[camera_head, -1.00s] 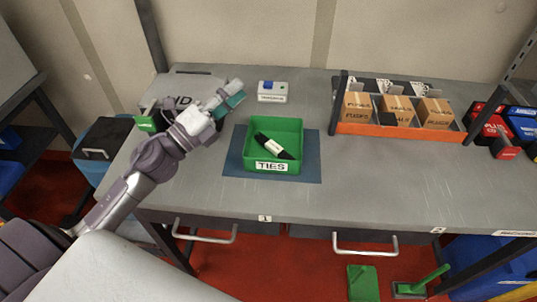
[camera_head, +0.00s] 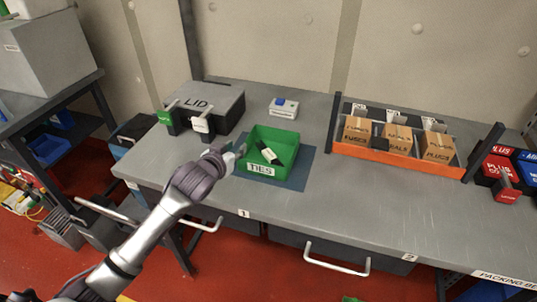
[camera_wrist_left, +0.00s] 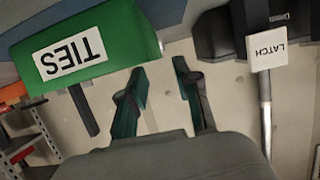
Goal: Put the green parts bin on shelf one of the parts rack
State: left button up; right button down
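The green parts bin (camera_head: 272,141), labelled TIES, sits upright on a blue mat (camera_head: 298,177) on the grey workbench, with a black item with a white label (camera_head: 268,153) inside. My left gripper (camera_head: 236,151) is at the bin's left side in the head view; whether it touches the bin cannot be told. In the left wrist view the fingers (camera_wrist_left: 159,75) are apart with nothing between them, and the bin (camera_wrist_left: 120,25) is to their upper left. My right gripper is not in view. I cannot identify the parts rack with certainty.
A black LID case (camera_head: 218,98) with white and green tags stands left of the bin. A small white box with a blue top (camera_head: 284,107) is behind it. An orange tray (camera_head: 375,149) of cartons stands to the right. Bare bench lies in front of the tray.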

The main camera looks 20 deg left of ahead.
aim_at(245, 142)
pick_arm(q)
jog(key=shift+w+d+f, duration=0.1)
jog(key=shift+w+f, duration=0.05)
jog(key=shift+w, duration=0.45)
jog(key=shift+w+f, duration=0.15)
jog(key=shift+w, duration=0.25)
jog(key=x, duration=0.2)
jog(key=p+x, duration=0.1)
jog(key=x, duration=0.2)
jog(key=shift+s+d+f, duration=0.1)
jog(key=shift+d+f, duration=0.05)
jog(key=shift+d, duration=0.1)
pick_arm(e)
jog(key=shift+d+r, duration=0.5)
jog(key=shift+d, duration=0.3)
pick_arm(q)
jog(key=shift+s, duration=0.1)
jog(key=shift+c, duration=0.3)
jog(key=c, duration=0.5)
grip_shut()
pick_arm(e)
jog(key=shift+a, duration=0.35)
